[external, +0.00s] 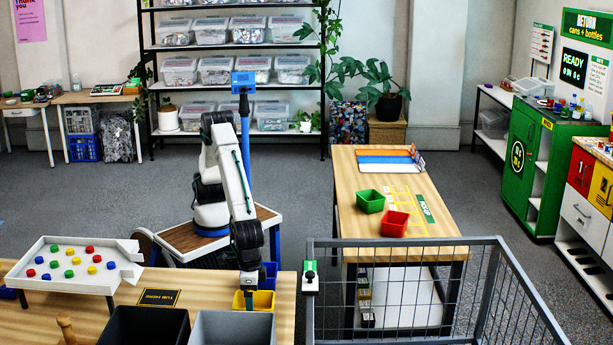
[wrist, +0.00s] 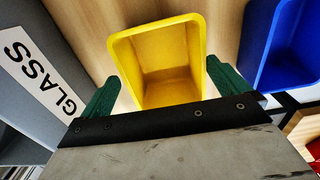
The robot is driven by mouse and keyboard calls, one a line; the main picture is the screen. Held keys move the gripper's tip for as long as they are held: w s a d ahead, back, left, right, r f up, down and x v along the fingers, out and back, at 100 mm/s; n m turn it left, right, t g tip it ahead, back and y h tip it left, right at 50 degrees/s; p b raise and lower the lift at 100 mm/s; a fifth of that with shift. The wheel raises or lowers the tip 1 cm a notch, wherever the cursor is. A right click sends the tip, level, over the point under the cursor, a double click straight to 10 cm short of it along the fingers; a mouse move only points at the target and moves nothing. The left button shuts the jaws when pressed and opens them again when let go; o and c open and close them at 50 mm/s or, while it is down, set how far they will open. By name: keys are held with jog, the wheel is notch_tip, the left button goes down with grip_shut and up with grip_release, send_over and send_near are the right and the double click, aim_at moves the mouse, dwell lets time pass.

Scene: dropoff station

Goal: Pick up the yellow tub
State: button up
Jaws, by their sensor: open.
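The yellow tub (external: 256,301) stands on the near wooden table, close to its right edge, in the external view. In the wrist view the yellow tub (wrist: 160,65) looks empty and upright, with its open top facing the camera. My gripper (external: 249,294) points down at the tub in the external view. In the wrist view my gripper (wrist: 158,88) is open, with one green finger on each side of the tub. I cannot tell whether the fingers touch it. The tub's near end is hidden behind the gripper body.
A blue tub (wrist: 285,45) stands close on the right in the wrist view. Grey and black bins (external: 232,328) are in front of the yellow tub. A white tray (external: 75,262) with colored caps lies left. Green (external: 370,201) and red (external: 394,223) tubs stand on another table.

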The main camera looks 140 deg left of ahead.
jog(key=f, duration=0.4)
jog(key=shift+a+f, duration=0.25)
jog(key=shift+a, duration=0.05)
jog(key=c, duration=0.8)
